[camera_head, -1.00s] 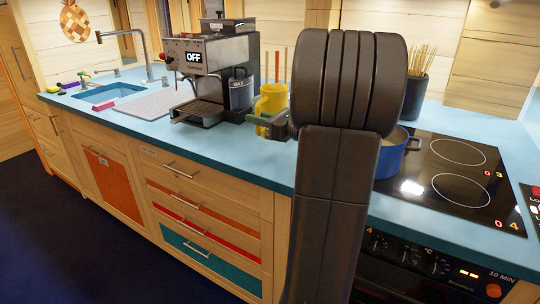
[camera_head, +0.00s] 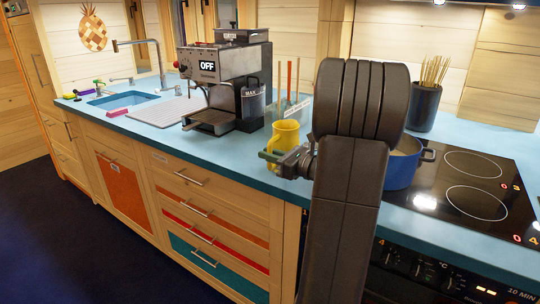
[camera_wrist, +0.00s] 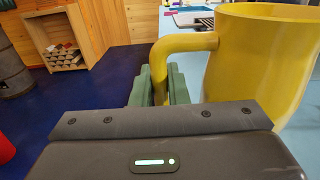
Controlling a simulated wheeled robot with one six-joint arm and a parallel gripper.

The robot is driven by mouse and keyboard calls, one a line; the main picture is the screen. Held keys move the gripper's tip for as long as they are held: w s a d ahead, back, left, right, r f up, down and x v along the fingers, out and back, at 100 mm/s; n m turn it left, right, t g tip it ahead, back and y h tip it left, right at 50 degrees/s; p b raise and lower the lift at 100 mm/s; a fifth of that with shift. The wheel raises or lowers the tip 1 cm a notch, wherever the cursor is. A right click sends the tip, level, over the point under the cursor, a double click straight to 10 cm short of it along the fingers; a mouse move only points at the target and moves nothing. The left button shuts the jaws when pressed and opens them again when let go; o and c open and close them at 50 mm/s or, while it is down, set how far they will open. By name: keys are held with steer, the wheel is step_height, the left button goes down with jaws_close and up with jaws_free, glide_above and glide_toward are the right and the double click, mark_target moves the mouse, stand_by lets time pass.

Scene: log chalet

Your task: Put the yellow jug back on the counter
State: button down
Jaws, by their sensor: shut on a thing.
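The yellow jug (camera_head: 286,136) is upright in the head view, over the blue counter (camera_head: 257,168) between the coffee machine and the blue pot. My gripper (camera_head: 272,157) is at the jug's left side, near the counter's front edge. In the wrist view, the green fingers (camera_wrist: 158,88) are shut on the handle of the jug (camera_wrist: 258,65), with the jug's body to their right. The jug's base is hidden, so I cannot tell whether it touches the counter. My arm covers part of the counter to the right of the jug.
The coffee machine (camera_head: 224,84) stands behind and left of the jug. A clear container with sticks (camera_head: 289,100) is behind it. The blue pot (camera_head: 403,165) sits at the stove's left side (camera_head: 468,185). The drying mat (camera_head: 165,110) and sink (camera_head: 122,99) are further left.

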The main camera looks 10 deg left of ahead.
steer(key=c, duration=1.4)
jaws_free()
steer(key=shift+f, duration=0.1)
steer(key=shift+r, duration=0.25)
steer(key=v, duration=1.2)
steer(key=shift+p, duration=0.3)
